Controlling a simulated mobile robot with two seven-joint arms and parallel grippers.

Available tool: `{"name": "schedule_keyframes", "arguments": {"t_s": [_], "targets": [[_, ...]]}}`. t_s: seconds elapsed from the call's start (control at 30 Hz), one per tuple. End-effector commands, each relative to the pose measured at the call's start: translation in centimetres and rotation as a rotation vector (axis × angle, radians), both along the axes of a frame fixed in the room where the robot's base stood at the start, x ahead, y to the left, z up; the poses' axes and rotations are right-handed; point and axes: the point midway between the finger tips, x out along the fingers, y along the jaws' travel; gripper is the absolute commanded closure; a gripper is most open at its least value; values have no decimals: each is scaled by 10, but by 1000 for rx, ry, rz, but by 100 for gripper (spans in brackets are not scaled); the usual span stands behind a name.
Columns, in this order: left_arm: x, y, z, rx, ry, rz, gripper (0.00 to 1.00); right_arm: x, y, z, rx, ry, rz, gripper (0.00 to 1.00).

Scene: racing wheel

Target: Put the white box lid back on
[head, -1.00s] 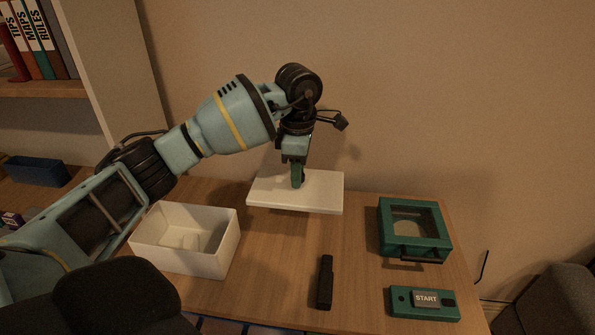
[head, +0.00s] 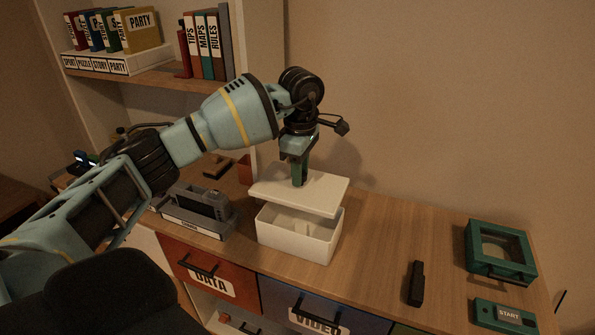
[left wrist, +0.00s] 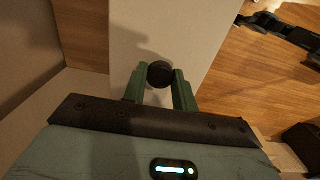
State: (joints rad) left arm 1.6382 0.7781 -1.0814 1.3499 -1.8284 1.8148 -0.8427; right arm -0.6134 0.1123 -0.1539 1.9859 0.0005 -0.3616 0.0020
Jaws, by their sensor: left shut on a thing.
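My left gripper (head: 299,172) is shut on the white lid (head: 318,193), a flat slab held roughly level. In the left wrist view the gripper's green fingers (left wrist: 160,85) close on a round black knob (left wrist: 160,73) on the lid. The open white box (head: 293,237) stands upright on the wooden counter, directly under the lid. A gap shows between the lid and the box's rim at the front and right, so the lid is above the box. The lid hides the back part of the box's opening. My right gripper is not in view.
A grey device in a labelled tray (head: 195,222) stands just left of the box. A black stick-like object (head: 415,283), a green case (head: 501,249) and a START panel (head: 505,315) lie to the right. Bare counter lies between the box and the stick. Drawers are below the front edge.

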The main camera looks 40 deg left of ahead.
Motion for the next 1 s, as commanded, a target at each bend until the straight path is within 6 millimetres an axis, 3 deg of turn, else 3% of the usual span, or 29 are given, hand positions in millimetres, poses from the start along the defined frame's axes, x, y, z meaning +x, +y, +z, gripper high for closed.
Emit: {"name": "schedule_keyframes", "arguments": {"t_s": [0.37,1.0], "targets": [[0,0,-10,0,3,1,100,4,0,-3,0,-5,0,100],[0,0,-60,0,3,1,100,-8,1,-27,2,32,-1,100]]}}
